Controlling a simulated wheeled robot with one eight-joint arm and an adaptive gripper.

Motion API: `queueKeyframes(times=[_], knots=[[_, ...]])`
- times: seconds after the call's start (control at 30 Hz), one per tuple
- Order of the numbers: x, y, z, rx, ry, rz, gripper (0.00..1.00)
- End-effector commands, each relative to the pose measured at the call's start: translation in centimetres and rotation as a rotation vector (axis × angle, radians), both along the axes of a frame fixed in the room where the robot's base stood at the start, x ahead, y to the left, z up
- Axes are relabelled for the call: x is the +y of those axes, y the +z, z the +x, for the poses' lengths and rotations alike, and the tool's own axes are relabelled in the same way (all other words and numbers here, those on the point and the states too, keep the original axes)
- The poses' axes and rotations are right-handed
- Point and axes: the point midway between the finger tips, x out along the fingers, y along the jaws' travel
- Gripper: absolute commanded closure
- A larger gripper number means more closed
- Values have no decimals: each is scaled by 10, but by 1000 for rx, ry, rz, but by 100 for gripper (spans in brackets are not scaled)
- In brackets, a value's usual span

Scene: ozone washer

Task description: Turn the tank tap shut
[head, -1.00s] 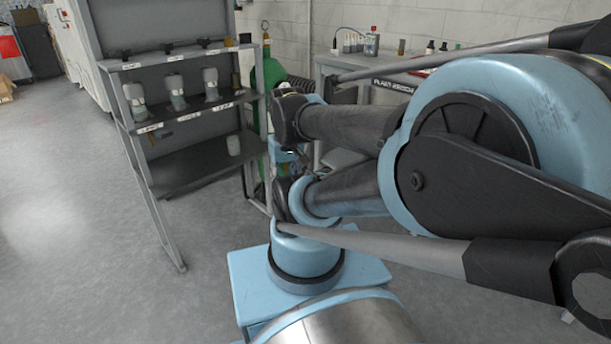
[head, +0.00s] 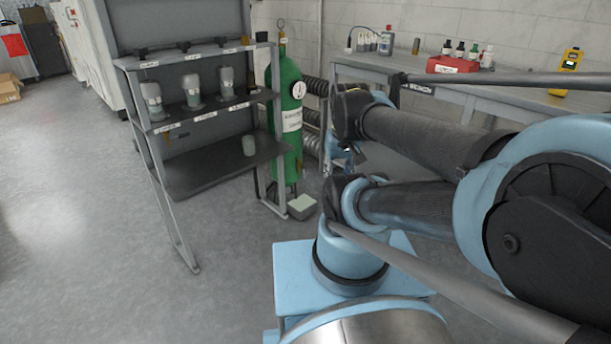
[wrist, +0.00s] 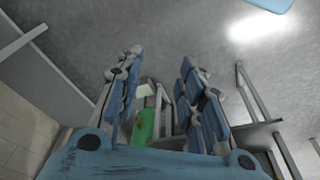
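The green tank (head: 287,120) stands upright behind the grey shelf rack, near the back wall, with a white label and a round gauge (head: 298,90) at its upper right. Its brass-coloured top fitting (head: 281,32) rises above it; I cannot tell for sure which part is the tap. In the wrist view my gripper (wrist: 162,75) has its two blue-and-grey fingers spread apart with nothing held between them. Part of the green tank (wrist: 146,126) shows beyond and between the fingers. In the head view my arm hides most of my gripper.
The grey shelf rack (head: 218,182) with several capped bottles stands left of the tank. A workbench (head: 484,94) with a red box (head: 453,65) and a yellow device (head: 566,72) runs along the right. A small pale box (head: 302,207) lies on the floor.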

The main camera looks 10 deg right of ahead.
Motion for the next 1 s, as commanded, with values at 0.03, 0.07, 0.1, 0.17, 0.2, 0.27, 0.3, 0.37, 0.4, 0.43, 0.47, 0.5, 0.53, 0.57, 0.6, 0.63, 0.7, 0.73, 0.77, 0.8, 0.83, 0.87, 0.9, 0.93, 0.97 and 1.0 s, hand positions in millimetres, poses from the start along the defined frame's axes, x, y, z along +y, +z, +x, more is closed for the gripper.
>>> queueKeyframes(times=[0.03, 0.07, 0.1, 0.17, 0.2, 0.27, 0.3, 0.37, 0.4, 0.43, 0.47, 0.5, 0.53, 0.57, 0.6, 0.63, 0.7, 0.73, 0.77, 0.8, 0.83, 0.87, 0.9, 0.93, 0.97, 1.0], knots=[[0, 6, 8, -1, 3, 1, 65], [0, 9, 13, -2, 6, 2, 65], [-1, 14, 20, -3, 13, 3, 65], [0, 23, 32, -7, 21, 5, 65], [0, 28, 41, -10, 28, 7, 65], [1, 36, 56, -14, 39, 9, 65], [2, 41, 65, -16, 44, 10, 65], [2, 47, 80, -18, 54, 11, 65], [2, 51, 91, -21, 61, 13, 65], [2, 54, 98, -22, 65, 13, 65], [3, 57, 106, -24, 69, 14, 65], [3, 60, 117, -26, 76, 16, 65], [3, 62, 125, -28, 80, 17, 65], [3, 64, 133, -30, 85, 18, 65], [3, 66, 144, -32, 91, 19, 65], [3, 68, 152, -34, 95, 20, 65], [3, 71, 172, -39, 106, 23, 65], [3, 72, 181, -41, 111, 23, 65], [2, 72, 189, -43, 115, 23, 65], [2, 73, 201, -45, 120, 24, 65], [2, 74, 210, -47, 124, 25, 65], [2, 74, 218, -49, 130, 25, 65], [2, 74, 230, -52, 136, 27, 65], [2, 73, 239, -54, 140, 27, 65], [1, 73, 248, -56, 145, 28, 65], [1, 72, 260, -58, 150, 30, 65]])
